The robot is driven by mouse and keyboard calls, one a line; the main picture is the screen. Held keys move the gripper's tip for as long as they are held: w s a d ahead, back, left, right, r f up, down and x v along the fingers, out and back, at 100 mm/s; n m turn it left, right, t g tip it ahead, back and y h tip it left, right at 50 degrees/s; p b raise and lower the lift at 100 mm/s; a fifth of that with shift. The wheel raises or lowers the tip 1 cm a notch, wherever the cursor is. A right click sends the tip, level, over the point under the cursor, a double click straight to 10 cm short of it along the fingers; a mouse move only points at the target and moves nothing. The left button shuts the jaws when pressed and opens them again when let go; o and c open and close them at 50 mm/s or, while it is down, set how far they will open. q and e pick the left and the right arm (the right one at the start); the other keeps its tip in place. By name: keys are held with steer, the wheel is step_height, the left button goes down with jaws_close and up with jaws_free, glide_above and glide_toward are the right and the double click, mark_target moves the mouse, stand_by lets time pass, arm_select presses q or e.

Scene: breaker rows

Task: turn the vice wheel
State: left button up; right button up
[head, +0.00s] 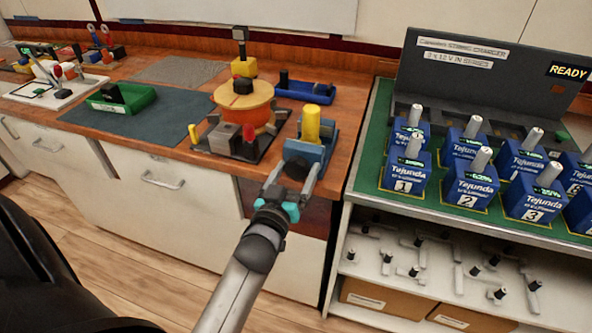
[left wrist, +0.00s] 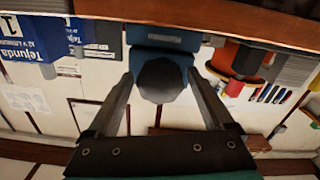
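The blue vice (head: 318,154) sits at the front right corner of the wooden bench, with a yellow cylinder (head: 311,123) standing in it. Its dark round wheel (head: 297,167) faces the front edge; in the left wrist view the wheel (left wrist: 161,80) is in the middle, below the blue vice body (left wrist: 160,50). My left gripper (head: 294,174) is open in front of the vice. Its two fingers (left wrist: 158,95) point at the wheel, one on each side, with gaps visible between fingers and wheel. My right gripper is not in view.
A green bin (head: 121,99) is on the grey mat (head: 160,122).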

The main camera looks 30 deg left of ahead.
arm_select(q)
steer(key=c, duration=1.2)
steer(key=shift+o, duration=0.2)
steer(key=m+p, duration=0.2)
steer(key=m, duration=0.1)
steer(key=shift+r+m, duration=0.15)
steer(key=shift+m, duration=0.15)
steer(key=m+p, duration=0.1)
steer(key=m, duration=0.3)
steer(key=shift+a+p, duration=0.1)
steer(key=shift+p, duration=0.2)
steer(key=m, duration=0.5)
steer(key=shift+p, duration=0.3)
steer(key=shift+m, duration=1.9)
